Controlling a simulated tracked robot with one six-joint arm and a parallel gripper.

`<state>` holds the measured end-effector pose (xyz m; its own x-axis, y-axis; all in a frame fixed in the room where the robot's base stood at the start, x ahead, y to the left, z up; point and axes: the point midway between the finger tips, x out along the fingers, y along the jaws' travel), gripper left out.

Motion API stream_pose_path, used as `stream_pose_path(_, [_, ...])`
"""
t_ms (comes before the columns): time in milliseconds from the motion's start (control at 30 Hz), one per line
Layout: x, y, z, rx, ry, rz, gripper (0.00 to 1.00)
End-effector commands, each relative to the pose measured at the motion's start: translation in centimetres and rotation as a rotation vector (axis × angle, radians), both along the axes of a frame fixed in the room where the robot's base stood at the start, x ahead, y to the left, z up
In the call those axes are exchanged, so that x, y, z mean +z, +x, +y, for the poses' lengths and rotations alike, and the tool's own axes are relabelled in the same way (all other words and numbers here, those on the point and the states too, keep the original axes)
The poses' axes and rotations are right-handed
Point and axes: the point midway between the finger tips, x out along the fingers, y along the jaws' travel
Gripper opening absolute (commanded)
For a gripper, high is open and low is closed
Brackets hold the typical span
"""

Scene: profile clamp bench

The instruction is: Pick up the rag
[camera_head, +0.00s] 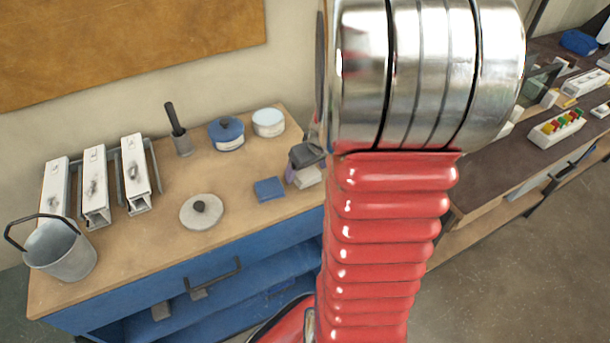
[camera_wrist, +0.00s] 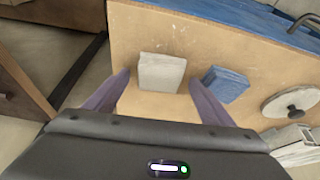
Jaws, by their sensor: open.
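A pale grey, folded, cloth-like square (camera_wrist: 161,72) lies flat on the bench top near its edge; it also shows in the head view (camera_head: 308,177), partly hidden by my gripper. A blue folded square (camera_wrist: 226,84) lies beside it, also in the head view (camera_head: 269,189). Either could be the rag; the pictures do not settle which. My gripper (camera_wrist: 158,79) is open and empty. In the wrist view the pale square appears between its two purple fingertips, and the blue one lies just outside the right finger. In the head view my gripper (camera_head: 298,174) is partly behind my red arm.
A round lid with a knob (camera_head: 202,212) lies near the blue square. A blue pot (camera_head: 226,134), a pale round tin (camera_head: 268,122), several white profiles (camera_head: 97,190) and a metal bucket (camera_head: 60,252) stand on the bench. A dark bench (camera_head: 500,150) stands at right.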

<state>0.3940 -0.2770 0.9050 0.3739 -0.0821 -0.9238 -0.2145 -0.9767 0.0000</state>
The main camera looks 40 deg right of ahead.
Motion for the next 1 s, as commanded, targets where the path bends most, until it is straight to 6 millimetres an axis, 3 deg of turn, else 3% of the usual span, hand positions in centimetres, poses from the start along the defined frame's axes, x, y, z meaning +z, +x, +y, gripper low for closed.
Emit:
stream_pose_path(367, [0.02, -0.04, -0.02, 0.000, 0.000, 0.000, 0.77])
stream_pose_path(1000, [0.02, -0.05, -0.03, 0.000, 0.000, 0.000, 0.32])
